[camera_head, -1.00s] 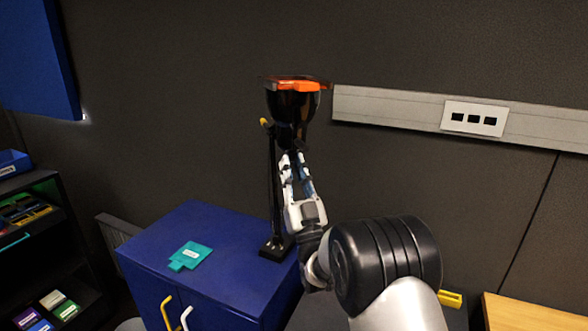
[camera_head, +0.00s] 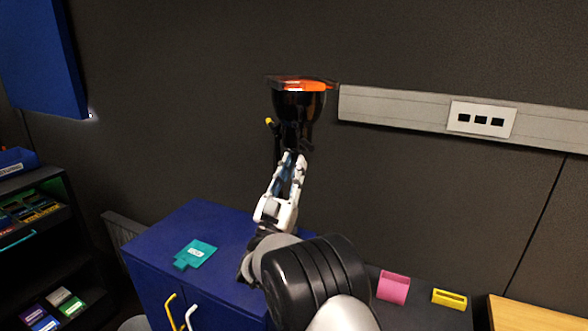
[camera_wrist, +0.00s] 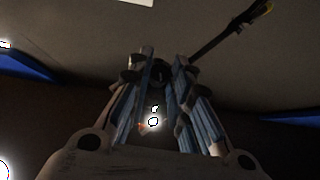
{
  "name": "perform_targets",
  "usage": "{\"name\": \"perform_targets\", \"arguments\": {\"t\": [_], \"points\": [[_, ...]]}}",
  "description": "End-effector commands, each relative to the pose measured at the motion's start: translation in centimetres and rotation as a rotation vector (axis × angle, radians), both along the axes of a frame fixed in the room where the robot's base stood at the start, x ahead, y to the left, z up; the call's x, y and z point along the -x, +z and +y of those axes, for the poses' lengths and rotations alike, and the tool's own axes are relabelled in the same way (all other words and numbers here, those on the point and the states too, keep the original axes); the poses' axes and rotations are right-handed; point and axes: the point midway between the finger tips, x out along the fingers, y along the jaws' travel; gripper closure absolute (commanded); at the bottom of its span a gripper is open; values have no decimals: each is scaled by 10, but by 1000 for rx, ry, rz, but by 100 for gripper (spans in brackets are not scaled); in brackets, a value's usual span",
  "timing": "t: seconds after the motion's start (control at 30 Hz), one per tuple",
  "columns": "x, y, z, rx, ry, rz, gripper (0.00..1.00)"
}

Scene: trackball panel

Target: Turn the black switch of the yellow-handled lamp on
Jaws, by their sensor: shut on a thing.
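The lamp has a black bowl-shaped head (camera_head: 298,105) with an orange top, and a small yellow handle (camera_head: 269,121) at its left. Its thin black stem, with a yellow end, also shows in the wrist view (camera_wrist: 232,32). My gripper (camera_head: 295,156) is just under the lamp head, pointing up. In the wrist view its fingers (camera_wrist: 160,75) close on a small dark round part, which appears to be the lamp's black switch. The fingers hide much of this part, and its turned position cannot be read. My arm hides the lamp's base.
The lamp stands over a blue cabinet (camera_head: 165,240) with a teal tag (camera_head: 196,254) on top. A grey wall rail (camera_head: 400,105) carries a socket plate (camera_head: 481,119). A pink block (camera_head: 393,287) and a yellow block (camera_head: 449,299) lie at the lower right. A dark shelf (camera_head: 80,255) stands at left.

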Motion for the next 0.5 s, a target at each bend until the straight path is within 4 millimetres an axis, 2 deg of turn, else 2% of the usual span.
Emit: {"name": "perform_targets", "arguments": {"t": [0.5], "points": [[0,1,1,1,-55,0,100]]}}
